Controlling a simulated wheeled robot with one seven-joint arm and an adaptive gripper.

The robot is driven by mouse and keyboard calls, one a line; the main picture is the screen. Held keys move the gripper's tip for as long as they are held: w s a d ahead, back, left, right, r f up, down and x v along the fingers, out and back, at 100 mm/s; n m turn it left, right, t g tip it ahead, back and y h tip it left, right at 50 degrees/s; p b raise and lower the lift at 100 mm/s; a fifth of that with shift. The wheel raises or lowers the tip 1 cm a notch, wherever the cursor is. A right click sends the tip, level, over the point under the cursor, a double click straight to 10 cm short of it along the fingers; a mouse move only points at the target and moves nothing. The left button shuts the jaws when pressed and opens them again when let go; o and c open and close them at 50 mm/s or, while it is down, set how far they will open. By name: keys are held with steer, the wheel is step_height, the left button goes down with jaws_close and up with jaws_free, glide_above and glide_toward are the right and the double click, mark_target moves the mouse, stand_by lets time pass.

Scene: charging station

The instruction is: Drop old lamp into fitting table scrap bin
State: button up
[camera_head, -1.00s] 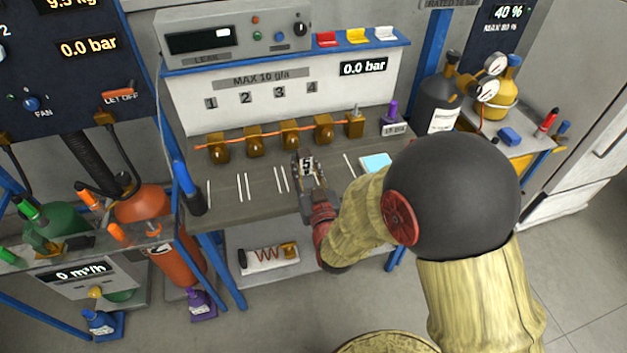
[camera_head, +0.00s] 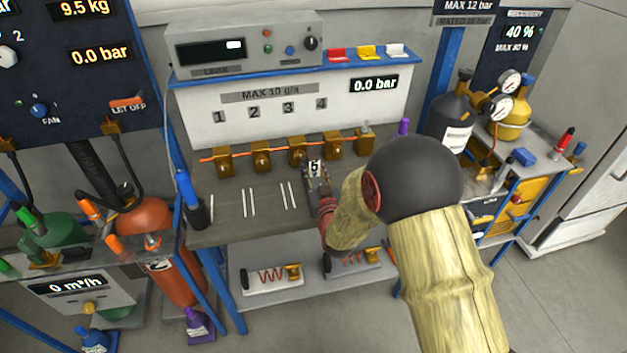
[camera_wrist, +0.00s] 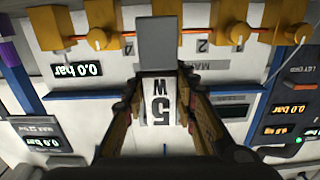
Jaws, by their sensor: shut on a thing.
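My gripper (camera_wrist: 160,88) is shut on a small piece with a grey block end (camera_wrist: 156,42) and a white label reading "5 W"; I take it to be the old lamp. In the head view the labelled piece (camera_head: 314,168) stands in my gripper (camera_head: 317,182), above the right part of the middle bench (camera_head: 232,232) and in front of the row of brass valves. The wrist view is upside down, with the grey end pointing towards the valves. I cannot pick out the scrap bin for certain; my arm hides part of the bench's right side.
Brass valves (camera_head: 261,155) on an orange line run along the bench back. A blue-capped dark holder (camera_head: 195,205) stands at its left end. Spring trays (camera_head: 272,279) lie on the lower shelf. At the right are a grey cylinder (camera_head: 455,122) and an orange-yellow case (camera_head: 508,215).

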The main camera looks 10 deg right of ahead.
mark_target(315, 182)
steer(key=shift+w+d+f, duration=0.1)
steer(key=shift+w+f, duration=0.25)
steer(key=shift+f, duration=0.05)
steer(key=shift+f+b, duration=0.9)
steer(key=shift+f, duration=0.6)
steer(key=shift+f, duration=0.15)
steer(key=o, duration=1.2)
